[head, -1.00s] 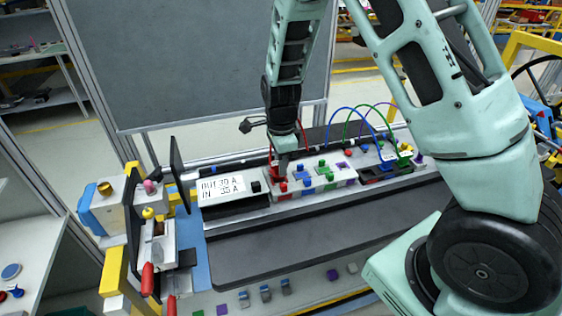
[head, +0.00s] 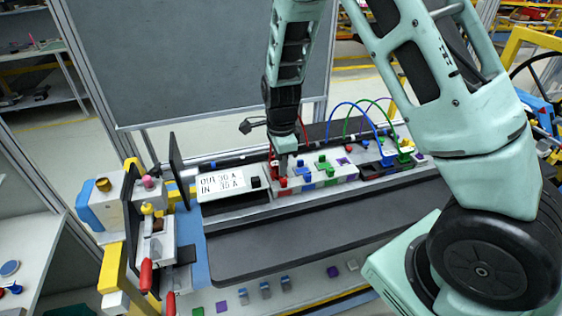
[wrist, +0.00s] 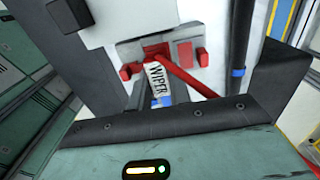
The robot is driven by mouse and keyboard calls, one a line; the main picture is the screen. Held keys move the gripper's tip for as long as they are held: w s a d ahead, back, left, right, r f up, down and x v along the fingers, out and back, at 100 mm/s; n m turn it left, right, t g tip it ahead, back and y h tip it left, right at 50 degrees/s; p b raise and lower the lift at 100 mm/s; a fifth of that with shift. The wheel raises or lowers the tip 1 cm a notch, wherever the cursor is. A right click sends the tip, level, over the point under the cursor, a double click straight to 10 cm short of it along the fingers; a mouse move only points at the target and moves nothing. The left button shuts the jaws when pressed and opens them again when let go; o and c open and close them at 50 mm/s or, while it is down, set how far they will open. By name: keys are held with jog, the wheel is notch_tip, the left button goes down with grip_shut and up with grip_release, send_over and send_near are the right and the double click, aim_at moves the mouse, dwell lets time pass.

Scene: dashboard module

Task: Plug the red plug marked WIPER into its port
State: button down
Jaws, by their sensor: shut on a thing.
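The red plug (wrist: 156,51) shows in the wrist view with a white tag (wrist: 157,80) reading WIPER and a red cable running down to the right. My gripper (head: 283,163) is shut on the plug and points down at the left end of the row of coloured ports. In the head view the fingers and cable largely hide the plug. Red port parts (head: 283,182) show just below my fingertips, and red pieces (wrist: 185,53) lie close beside the plug in the wrist view. I cannot tell whether the plug is seated.
Blue, green and purple ports (head: 325,172) continue to the right, with blue and green cables (head: 358,112) arching above. A display box (head: 222,182) with a black knob stands close on the left. A dark flat strip (head: 310,238) lies clear in front.

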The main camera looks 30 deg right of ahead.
jog(key=shift+f, duration=0.15)
jog(key=c, duration=1.2)
grip_release()
notch_tip(320, 180, up, 17)
jog(key=b, duration=0.3)
jog(key=shift+r, duration=0.2)
